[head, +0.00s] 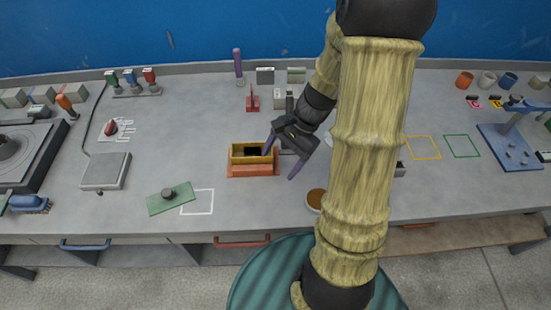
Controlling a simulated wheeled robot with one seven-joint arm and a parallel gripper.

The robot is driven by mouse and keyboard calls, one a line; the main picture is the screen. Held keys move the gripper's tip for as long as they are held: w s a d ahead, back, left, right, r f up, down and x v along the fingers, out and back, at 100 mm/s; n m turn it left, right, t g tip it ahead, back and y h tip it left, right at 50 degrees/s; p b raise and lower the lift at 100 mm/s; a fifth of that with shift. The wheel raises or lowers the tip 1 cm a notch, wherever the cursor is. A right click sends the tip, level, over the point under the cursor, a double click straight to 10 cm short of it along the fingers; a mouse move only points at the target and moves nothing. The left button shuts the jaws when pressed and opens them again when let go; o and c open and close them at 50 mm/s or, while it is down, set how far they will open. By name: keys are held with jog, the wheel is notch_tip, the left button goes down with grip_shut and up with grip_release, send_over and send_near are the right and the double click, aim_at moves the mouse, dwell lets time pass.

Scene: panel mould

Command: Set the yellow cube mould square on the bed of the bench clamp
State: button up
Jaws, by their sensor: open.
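The yellow cube mould (250,160) is an open-topped box with a dark inside, near the middle of the bench. It sits on an orange-red base (252,173), which looks like the bed of the bench clamp. Its sides look roughly in line with the base; small gaps or a slight twist cannot be made out. My gripper (280,162) is open at the mould's right side, with its purple fingers spread. One finger is by the mould's back right corner, the other to the right of the base. I cannot tell whether either touches. The gripper hides part of the clamp's right side.
A green plate with a knob (168,198) overlaps a white outlined square (198,202) at front left. A brown-filled dish (315,199) is partly behind my arm. A grey scale (104,171) stands left, a blue stand (510,148) right. Bench between scale and mould is clear.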

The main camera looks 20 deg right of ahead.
jog(key=s+a+r+n+t+h, duration=0.3)
jog(key=s+r+n+h, duration=0.1)
jog(key=n, duration=0.8)
jog(key=shift+a+r+n+h, duration=0.3)
jog(key=shift+r+h, duration=0.2)
jog(key=shift+h, duration=0.4)
notch_tip(320, 180, up, 2)
jog(key=shift+r+p, duration=0.25)
jog(key=shift+p, duration=1)
